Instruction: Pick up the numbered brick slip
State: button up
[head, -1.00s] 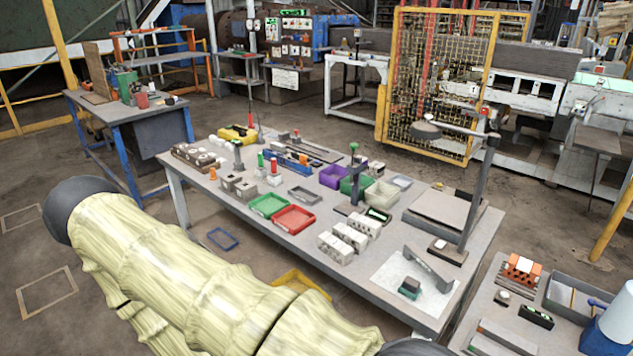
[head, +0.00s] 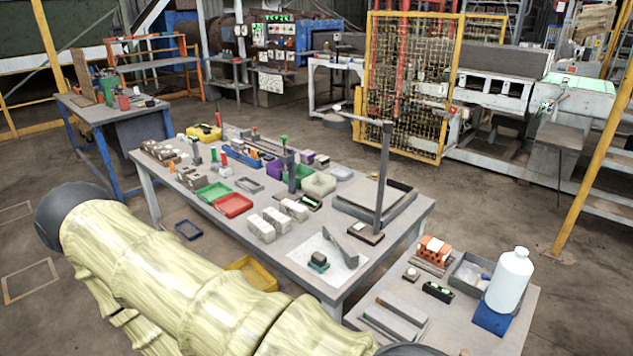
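I cannot pick out a numbered brick slip for certain, as no number is readable at this size. Long flat grey pieces (head: 402,309) lie at the front of the near right table (head: 463,322). A small orange brick piece (head: 434,246) with a white top stands at that table's back left. Pale hollow bricks (head: 262,228) stand in a row on the long middle table (head: 300,262). My covered arm crosses the lower left, and my gripper is not in view.
A white bottle (head: 509,280) stands by a grey tray (head: 470,270) on the near right table. A tall lamp stand (head: 382,180), a red tray (head: 233,205) and a green tray (head: 213,192) are on the middle table. A yellow tray (head: 255,276) is low beside it.

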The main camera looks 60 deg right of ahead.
aim_at(298, 212)
jog(key=z, duration=0.05)
jog(key=k, duration=0.1)
jog(key=z, duration=1.05)
